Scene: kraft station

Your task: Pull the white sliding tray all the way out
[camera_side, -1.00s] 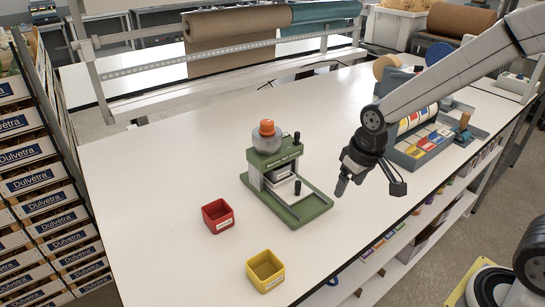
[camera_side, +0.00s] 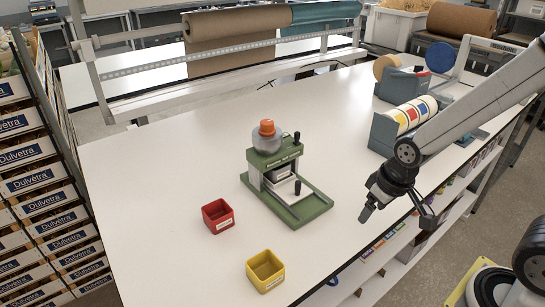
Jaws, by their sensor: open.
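The green machine (camera_side: 274,165) stands upright mid-table, with an orange-capped grey top and a green base plate. How far the tray is out is hard to tell. My gripper (camera_side: 367,213) is open and empty, near the table's right edge. It is to the right of the machine, apart from it and from the tray, with its fingers pointing down and left.
A red bin (camera_side: 218,215) and a yellow bin (camera_side: 265,271) stand to the left and in front of the machine. A grey holder with coloured label rolls (camera_side: 402,121) stands at the back right. The table (camera_side: 160,190) is clear to the left and behind the machine.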

